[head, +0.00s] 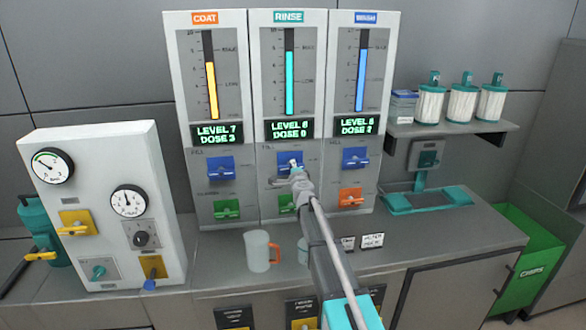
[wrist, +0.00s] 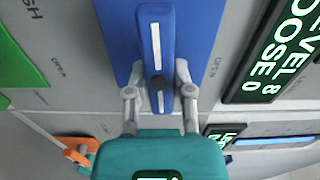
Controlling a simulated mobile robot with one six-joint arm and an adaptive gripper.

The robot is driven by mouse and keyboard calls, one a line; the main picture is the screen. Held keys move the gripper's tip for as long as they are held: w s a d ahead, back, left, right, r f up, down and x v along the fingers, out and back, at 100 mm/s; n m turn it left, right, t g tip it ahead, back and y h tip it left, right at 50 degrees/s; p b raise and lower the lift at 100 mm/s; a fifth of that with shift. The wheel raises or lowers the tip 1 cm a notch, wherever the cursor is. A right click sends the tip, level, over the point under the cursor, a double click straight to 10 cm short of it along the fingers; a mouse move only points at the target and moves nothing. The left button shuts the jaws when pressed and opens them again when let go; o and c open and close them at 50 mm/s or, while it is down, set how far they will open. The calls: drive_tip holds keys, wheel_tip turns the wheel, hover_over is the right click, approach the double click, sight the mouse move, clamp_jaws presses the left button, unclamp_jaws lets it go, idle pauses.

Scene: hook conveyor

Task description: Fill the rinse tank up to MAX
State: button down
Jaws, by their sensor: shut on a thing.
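The rinse panel (head: 265,60) is the middle of three white panels. Its teal level column (head: 289,85) stands close to the MAX mark. Its display (head: 289,128) shows dose 0; the level digit looks like 8 in the wrist view (wrist: 272,65), though it is small in the head view. My gripper (head: 297,171) is at the rinse fill valve, on the blue plate (head: 284,157). In the wrist view my gripper (wrist: 160,82) is shut on the blue valve handle (wrist: 154,25), one finger on each side. In the head view the gripper hides part of the handle.
A green valve (head: 287,203) sits just below the rinse fill valve. A clear jug (head: 257,252) stands on the counter in front. A gauge box (head: 105,200) stands left.

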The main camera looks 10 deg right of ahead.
idle(0.4)
drive_tip(key=shift+c, duration=2.4)
unclamp_jaws()
drive_tip(key=s, duration=1.2)
